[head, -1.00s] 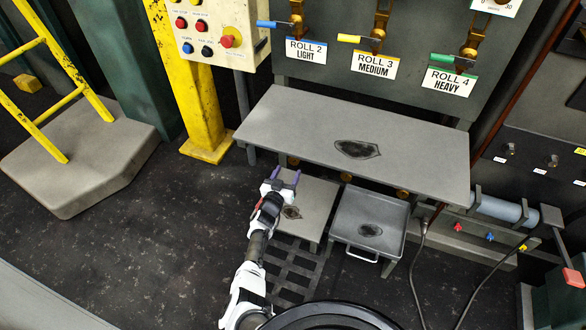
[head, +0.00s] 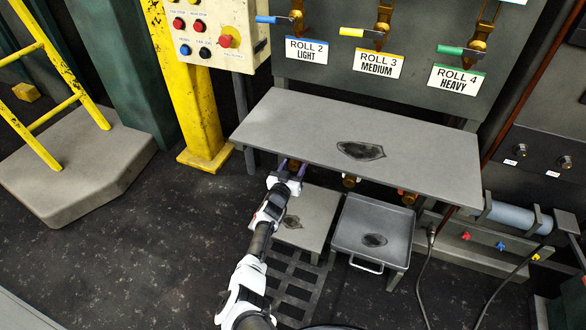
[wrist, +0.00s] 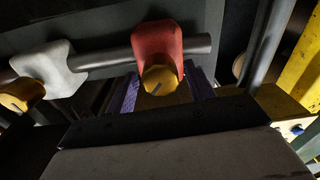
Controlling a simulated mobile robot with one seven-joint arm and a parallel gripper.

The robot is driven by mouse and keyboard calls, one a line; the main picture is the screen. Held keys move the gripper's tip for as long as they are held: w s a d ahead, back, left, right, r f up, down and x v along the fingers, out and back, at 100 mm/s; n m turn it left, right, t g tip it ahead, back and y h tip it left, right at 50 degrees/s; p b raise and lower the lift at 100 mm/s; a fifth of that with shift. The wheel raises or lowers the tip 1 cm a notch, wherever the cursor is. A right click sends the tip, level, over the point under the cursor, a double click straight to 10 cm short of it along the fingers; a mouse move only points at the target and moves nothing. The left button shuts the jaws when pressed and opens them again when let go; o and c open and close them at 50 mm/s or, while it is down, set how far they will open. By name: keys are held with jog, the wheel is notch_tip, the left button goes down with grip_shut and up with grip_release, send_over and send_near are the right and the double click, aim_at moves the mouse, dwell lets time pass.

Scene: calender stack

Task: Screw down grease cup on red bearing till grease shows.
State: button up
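The red bearing (wrist: 157,40) shows in the wrist view on a grey horizontal shaft, with a brass grease cup (wrist: 160,78) on its near face. The cup has a dark line across its end. My gripper (head: 286,177) is under the left part of the grey table in the head view. Its purple fingers stand one on each side of the cup in the wrist view, with gaps seen beside it. In the head view the leftmost brass cup (head: 293,164) is partly hidden by my gripper and the table edge. No grease is visible at the red bearing.
A white bearing (wrist: 47,68) with its own cup (wrist: 22,94) is left of the red one. The grey table (head: 270,130) overhangs my gripper. A low stand (head: 318,208) and a tray (head: 340,235) are below. A yellow post (head: 184,90) stands at left.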

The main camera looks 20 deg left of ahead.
jog(key=c, duration=0.8)
jog(key=m, duration=0.3)
jog(key=shift+f+m, duration=0.1)
jog(key=shift+m, duration=2.3)
jog(key=o, duration=1)
jog(key=shift+s, duration=0.1)
